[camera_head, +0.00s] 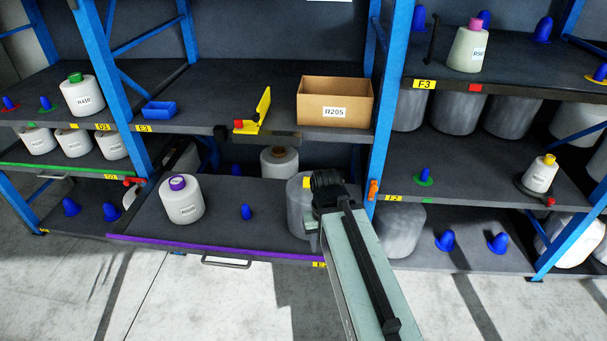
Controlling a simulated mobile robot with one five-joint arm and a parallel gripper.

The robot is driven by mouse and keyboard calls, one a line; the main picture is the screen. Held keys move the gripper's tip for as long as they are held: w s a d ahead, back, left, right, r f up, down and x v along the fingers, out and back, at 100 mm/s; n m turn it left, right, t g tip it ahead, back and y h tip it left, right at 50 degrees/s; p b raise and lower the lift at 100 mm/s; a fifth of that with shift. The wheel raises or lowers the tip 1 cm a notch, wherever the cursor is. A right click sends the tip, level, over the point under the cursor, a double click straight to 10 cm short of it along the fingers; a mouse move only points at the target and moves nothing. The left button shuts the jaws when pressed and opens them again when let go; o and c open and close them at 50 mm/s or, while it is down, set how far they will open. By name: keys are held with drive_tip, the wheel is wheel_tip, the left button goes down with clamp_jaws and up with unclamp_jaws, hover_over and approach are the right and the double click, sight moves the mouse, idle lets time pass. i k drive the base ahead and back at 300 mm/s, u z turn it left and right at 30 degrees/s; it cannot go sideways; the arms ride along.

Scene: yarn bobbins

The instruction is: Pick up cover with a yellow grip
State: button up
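A grey cylindrical cover (298,212) stands on the lower middle shelf, near its right end. A small yellow patch (306,182), which looks like its grip, shows at its upper right. My arm reaches up from the bottom of the picture and hides the cover's right side. My gripper (318,206) is at the arm's far end, in front of or beside the cover. Its fingers are not clear, so I cannot tell whether it is open or touches the cover.
A white bobbin with a purple top (181,199) and a blue peg (246,212) are on the same shelf. Above are a cardboard box (335,102) and a yellow bracket (262,111). A blue post (378,150) stands right of the cover. The floor in front is clear.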

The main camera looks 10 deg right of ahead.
sight(298, 196)
drive_tip(key=z, duration=0.05)
drive_tip(key=i, duration=0.5)
drive_tip(key=u, duration=2.05)
drive_tip(key=i, duration=1.3)
drive_tip(key=z, duration=1.3)
